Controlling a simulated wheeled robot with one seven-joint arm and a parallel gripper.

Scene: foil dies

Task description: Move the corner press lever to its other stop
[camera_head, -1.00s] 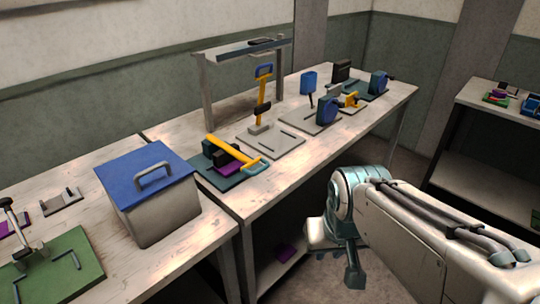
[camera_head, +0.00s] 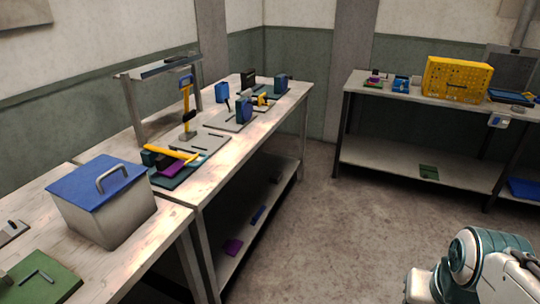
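Several lever presses stand along the left workbench (camera_head: 150,205). A yellow lever (camera_head: 170,152) lies low over a dark base with purple and black blocks. Behind it a yellow lever with a blue top (camera_head: 186,108) stands upright on a grey plate (camera_head: 208,143). Toward the room corner are a blue press block (camera_head: 243,109), a small yellow lever (camera_head: 262,99) and another blue block (camera_head: 281,84). I cannot tell for sure which is the corner press, and its lever is small here. My arm shows at the lower right, away from the bench; my gripper is out of frame.
A grey bin with a blue lid (camera_head: 98,190) stands on the near bench beside a green plate (camera_head: 45,275). A second bench (camera_head: 420,115) along the back holds a yellow perforated box (camera_head: 458,80). The floor (camera_head: 330,220) between the benches is clear.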

